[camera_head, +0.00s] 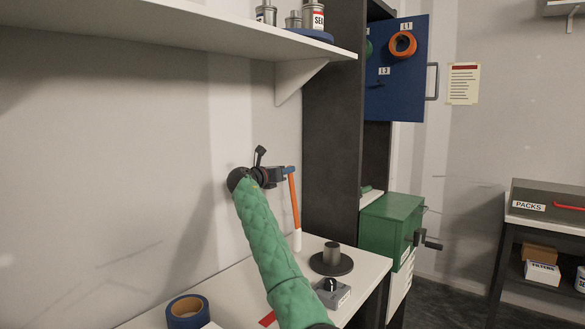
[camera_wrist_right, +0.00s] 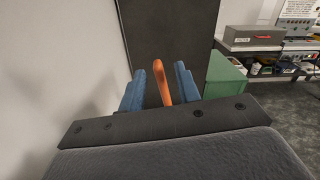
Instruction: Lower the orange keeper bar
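The orange keeper bar (camera_head: 294,205) stands nearly upright above the bench, with a white lower end. My right gripper (camera_head: 289,170) is at its upper end, and its blue fingertips are beside the bar. In the right wrist view the orange bar (camera_wrist_right: 162,84) shows between the two blue fingers, with a gap on each side. The right gripper is open around the bar and does not hold it. What the bar is fixed to is not clear. My left gripper is not in view.
A dark round base with a post (camera_head: 331,261) and a grey box with a black knob (camera_head: 332,292) sit on the bench (camera_head: 230,290). A blue-and-tan tape roll (camera_head: 188,311) is at front left. A dark upright panel (camera_head: 333,130) and green box (camera_head: 388,232) stand to the right.

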